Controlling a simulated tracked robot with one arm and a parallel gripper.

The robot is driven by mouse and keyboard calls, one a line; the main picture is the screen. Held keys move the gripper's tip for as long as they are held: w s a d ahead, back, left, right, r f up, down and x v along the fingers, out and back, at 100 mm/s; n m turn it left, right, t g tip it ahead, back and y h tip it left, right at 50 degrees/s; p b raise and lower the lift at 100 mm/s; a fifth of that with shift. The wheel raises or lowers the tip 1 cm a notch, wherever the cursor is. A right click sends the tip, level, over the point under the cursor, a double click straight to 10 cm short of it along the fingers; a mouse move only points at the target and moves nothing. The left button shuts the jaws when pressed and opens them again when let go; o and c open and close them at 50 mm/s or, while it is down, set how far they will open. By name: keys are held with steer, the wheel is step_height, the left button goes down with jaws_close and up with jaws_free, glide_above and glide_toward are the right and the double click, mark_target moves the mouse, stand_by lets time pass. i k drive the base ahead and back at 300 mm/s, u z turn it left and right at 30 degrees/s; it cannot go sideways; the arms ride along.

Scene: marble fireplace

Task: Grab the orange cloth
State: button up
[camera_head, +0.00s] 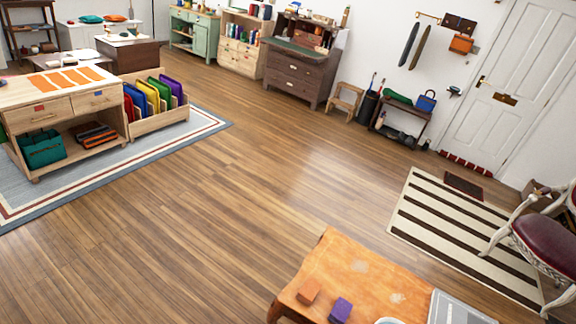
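My gripper does not show in this view. Several orange cloth-like strips (68,78) lie flat side by side on the pale wooden worktable (38,93) at the left. A low table at the bottom right has a mottled orange top (350,262); I cannot tell whether this is a cloth or the table's own surface. An orange block (308,290) and a purple block (340,310) sit on it. A small orange folded item (115,18) lies on a white cabinet (85,36) at the far left, too small to make out.
The wooden floor (240,210) is clear in the middle. A bordered rug (190,135) lies under the worktable and a bin of coloured folders (155,100). A striped rug (440,225) and a chair (550,235) are at the right. Cabinets and a door (510,80) line the walls.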

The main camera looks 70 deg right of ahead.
mark_target(307, 293)
steer(key=u, duration=0.05)
steer(key=i, duration=0.85)
steer(key=z, duration=2)
